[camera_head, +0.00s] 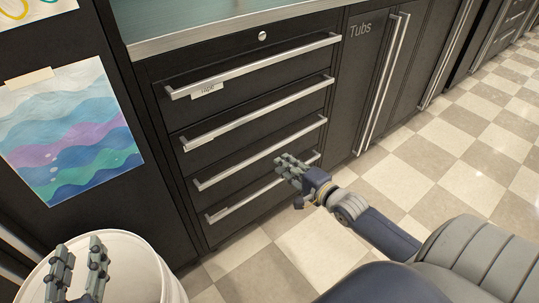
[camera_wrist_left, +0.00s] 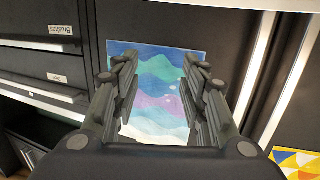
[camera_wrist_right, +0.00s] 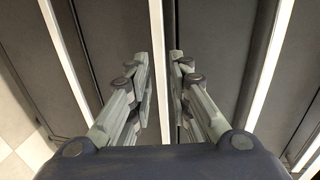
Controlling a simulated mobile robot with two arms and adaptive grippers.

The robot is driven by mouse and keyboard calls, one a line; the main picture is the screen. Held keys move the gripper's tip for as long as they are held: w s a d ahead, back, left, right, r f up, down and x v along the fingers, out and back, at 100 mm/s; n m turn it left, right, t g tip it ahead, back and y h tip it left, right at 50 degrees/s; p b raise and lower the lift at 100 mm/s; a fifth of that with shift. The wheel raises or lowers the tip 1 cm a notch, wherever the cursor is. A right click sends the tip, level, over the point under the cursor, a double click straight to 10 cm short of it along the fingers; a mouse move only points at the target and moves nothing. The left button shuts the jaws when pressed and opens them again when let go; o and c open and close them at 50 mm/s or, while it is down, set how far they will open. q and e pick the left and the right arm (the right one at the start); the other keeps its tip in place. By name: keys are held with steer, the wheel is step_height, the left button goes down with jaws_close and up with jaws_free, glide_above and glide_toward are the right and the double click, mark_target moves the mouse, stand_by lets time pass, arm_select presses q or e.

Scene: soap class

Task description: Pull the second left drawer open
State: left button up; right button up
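A dark cabinet on the left holds a stack of several drawers with long silver bar handles. The second drawer from the top (camera_head: 262,125) looks shut, with its handle (camera_head: 258,113) clear of my grippers in the head view. My right gripper (camera_head: 289,170) is in front of the lower drawers, over the right end of the bottom handle in the picture. In the right wrist view, its fingers (camera_wrist_right: 160,85) are slightly apart, with a silver bar (camera_wrist_right: 156,35) in line with the gap; contact cannot be told. My left gripper (camera_head: 78,268) is open and empty at bottom left.
A white round bin (camera_head: 135,265) stands below my left gripper's place in the picture. A wave painting (camera_head: 70,135) hangs on the cabinet side. Tall doors marked "Tubs" (camera_head: 375,75) are to the right. Checkered floor (camera_head: 455,140) lies open on the right.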

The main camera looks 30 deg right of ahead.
mark_target(267, 153)
steer(key=b+x, duration=0.2)
steer(key=x, duration=0.3)
steer(key=shift+f, duration=0.15)
steer(key=b+x, duration=0.1)
steer(key=x, duration=0.3)
steer(key=shift+w+b, duration=0.35)
arm_select(q)
steer(key=s+r+t+h, duration=0.2)
steer(key=r+t, duration=0.3)
steer(key=r, duration=0.3)
steer(key=s+r+t+h, duration=0.1)
steer(key=s+r+t, duration=0.3)
steer(key=r, duration=0.4)
steer(key=shift+d+r+t+h, duration=0.2)
steer(key=shift+d+t+h, duration=0.15)
steer(key=shift+t, duration=0.25)
arm_select(e)
steer(key=shift+w, duration=0.25)
steer(key=shift+f, duration=0.1)
jaws_close()
